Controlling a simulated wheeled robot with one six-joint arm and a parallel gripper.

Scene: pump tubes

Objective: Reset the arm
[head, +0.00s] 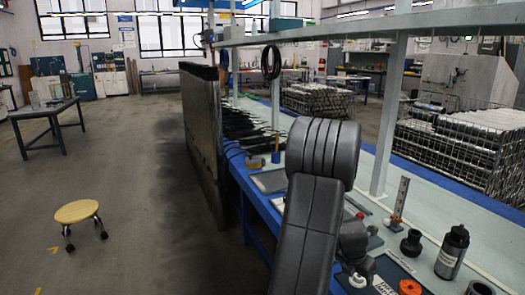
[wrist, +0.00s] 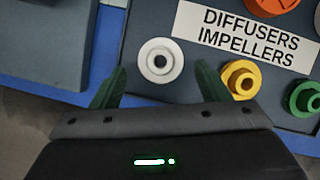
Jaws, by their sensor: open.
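My gripper (wrist: 160,82) is open, with its two dark green fingers wide apart in the wrist view. Nothing is held between them. A white ring-shaped part (wrist: 160,60) lies on a dark board (wrist: 140,22) just beyond the fingertips, roughly centred between them. In the head view my grey arm (head: 318,215) reaches over the blue-edged bench, and its lower end hides part of the board. Whether the fingers touch the board cannot be told.
A yellow part (wrist: 240,78), a green part (wrist: 306,98) and an orange part (head: 410,287) lie near the label (wrist: 248,35). A black bottle (head: 452,252), a black fitting (head: 412,242) and an upright gauge (head: 400,200) stand on the bench. The floor at left holds a stool (head: 77,212).

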